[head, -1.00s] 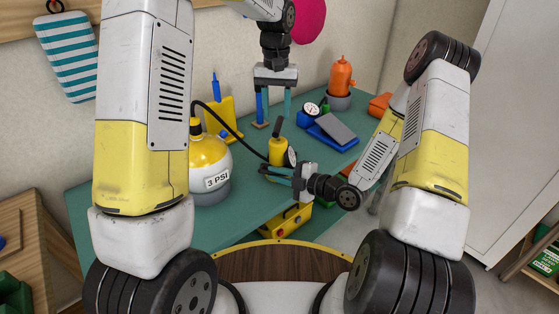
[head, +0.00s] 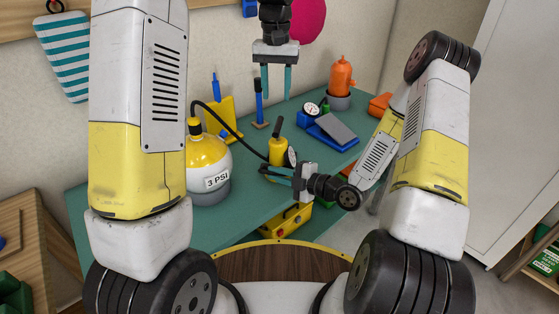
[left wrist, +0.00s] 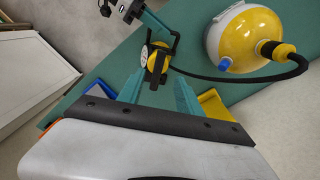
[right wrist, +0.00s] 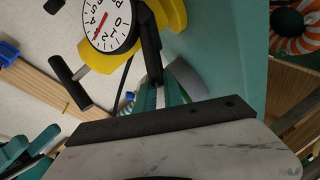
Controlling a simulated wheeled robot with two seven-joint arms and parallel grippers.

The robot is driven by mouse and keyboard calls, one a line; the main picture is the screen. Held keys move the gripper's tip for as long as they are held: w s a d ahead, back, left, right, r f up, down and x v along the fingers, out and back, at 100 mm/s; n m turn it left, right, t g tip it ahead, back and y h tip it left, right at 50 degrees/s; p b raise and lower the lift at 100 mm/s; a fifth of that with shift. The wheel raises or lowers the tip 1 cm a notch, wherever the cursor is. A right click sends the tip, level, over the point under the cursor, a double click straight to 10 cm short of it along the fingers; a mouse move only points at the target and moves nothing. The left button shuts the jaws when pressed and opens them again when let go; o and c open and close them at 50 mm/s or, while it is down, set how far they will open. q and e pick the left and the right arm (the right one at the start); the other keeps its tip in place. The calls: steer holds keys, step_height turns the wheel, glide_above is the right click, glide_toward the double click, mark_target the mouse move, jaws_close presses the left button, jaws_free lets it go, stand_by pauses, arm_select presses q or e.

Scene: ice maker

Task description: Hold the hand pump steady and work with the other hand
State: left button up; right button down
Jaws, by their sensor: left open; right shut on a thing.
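The hand pump (head: 277,150) is a yellow cylinder with a black top and a round white gauge (head: 291,156). It stands near the front edge of the green table. My right gripper (head: 268,171) is shut on a black part low on the pump; the right wrist view shows the fingers (right wrist: 160,97) on a black bar beside the dial. A black T-shaped handle (right wrist: 72,80) shows there too. My left gripper (head: 275,82) is open and empty, above and behind the pump. In the left wrist view the pump (left wrist: 157,62) appears beyond its fingers.
A blue upright tool (head: 259,100), a blue foot-pump-like item (head: 322,135) and an orange bottle (head: 342,75) stand behind.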

arm_select(q)
steer(key=shift+r, duration=0.95)
steer(key=shift+r, duration=0.1)
step_height(320, 180, up, 7)
stand_by(0.4)
arm_select(e)
steer(key=c, duration=1.5)
jaws_free()
steer(key=shift+v, duration=4.05)
